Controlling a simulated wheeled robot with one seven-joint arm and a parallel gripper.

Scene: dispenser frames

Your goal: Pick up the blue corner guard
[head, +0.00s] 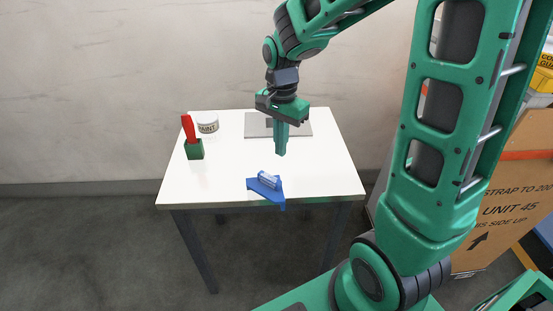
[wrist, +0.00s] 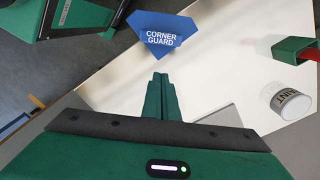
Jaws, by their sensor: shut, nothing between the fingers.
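The blue corner guard (head: 266,190) lies near the front edge of the white table (head: 225,178), with one end reaching over that edge. In the wrist view it is a blue piece (wrist: 165,33) lettered "CORNER GUARD" at the top. My gripper (head: 281,154) points down above the table, behind the guard and apart from it. In the wrist view its green fingers (wrist: 160,80) are together with nothing between them, and the guard is beyond their tips.
A green holder (head: 195,150) with a red-handled item (head: 188,128) and a white paint can (head: 208,122) stand at the table's left. A grey plate (head: 257,126) lies at the back, behind my gripper. A cardboard box (head: 505,210) stands on the right. The table's middle left is clear.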

